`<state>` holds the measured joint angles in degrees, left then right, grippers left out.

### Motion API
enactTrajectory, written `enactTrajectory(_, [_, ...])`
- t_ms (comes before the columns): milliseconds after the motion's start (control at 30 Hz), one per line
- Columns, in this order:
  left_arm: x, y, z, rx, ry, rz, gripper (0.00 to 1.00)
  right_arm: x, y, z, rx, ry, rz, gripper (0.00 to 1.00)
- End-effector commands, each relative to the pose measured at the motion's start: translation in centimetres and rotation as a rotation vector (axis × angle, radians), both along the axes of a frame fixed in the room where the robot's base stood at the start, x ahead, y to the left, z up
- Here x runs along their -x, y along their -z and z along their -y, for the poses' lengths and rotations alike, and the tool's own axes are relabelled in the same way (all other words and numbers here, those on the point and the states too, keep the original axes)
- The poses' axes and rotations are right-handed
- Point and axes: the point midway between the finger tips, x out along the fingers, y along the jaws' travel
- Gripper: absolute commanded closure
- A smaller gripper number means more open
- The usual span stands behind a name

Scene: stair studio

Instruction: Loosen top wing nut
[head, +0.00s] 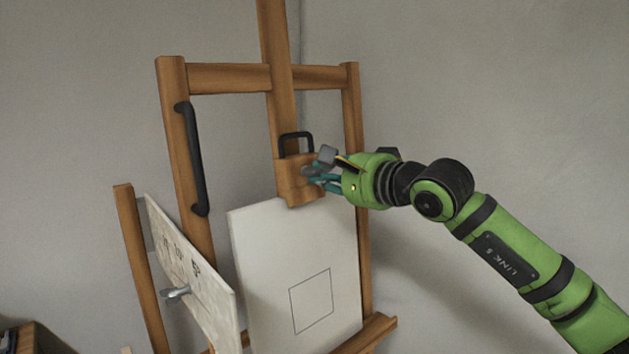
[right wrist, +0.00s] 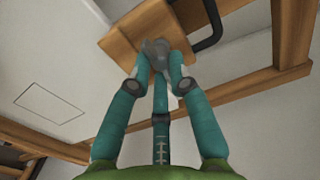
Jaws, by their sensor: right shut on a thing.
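The top wing nut (right wrist: 156,52) is a grey metal piece on the wooden block of the easel's upper canvas holder (head: 297,185). In the head view it is mostly hidden by my right gripper (head: 312,174). My right gripper's teal fingers also show in the right wrist view (right wrist: 160,70), closed around the nut. Another grey wing nut (head: 176,293) is lower left, by a tilted board with faint markings. My left gripper is not in view.
A white canvas (head: 265,248) with a drawn square stands under the holder. A black handle (head: 297,141) rises from the holder, and a long black handle (head: 194,160) is on the left post. Wooden easel posts surround the holder. Bare wall is at the right.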

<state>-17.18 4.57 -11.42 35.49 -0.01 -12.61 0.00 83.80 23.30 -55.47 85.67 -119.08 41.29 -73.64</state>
Motion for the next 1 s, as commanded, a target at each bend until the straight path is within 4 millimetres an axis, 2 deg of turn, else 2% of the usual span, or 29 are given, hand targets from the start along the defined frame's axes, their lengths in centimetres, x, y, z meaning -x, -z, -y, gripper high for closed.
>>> enactTrajectory(133, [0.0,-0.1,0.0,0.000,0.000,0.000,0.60,0.0,-0.4,0.1,0.013,-0.002,0.023,1.00])
enactTrajectory(167, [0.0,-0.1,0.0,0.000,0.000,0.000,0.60,0.0,-0.4,0.1,0.011,-0.001,0.023,0.76])
enactTrajectory(200, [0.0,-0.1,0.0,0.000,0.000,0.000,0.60,0.0,-0.4,0.1,0.011,-0.001,0.023,0.69])
enactTrajectory(567, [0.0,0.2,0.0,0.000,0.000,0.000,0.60,0.1,-0.1,0.2,0.012,-0.003,0.018,0.69])
enactTrajectory(1000, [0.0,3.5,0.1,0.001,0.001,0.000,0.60,3.1,-0.5,3.2,0.011,-0.001,0.018,0.69])
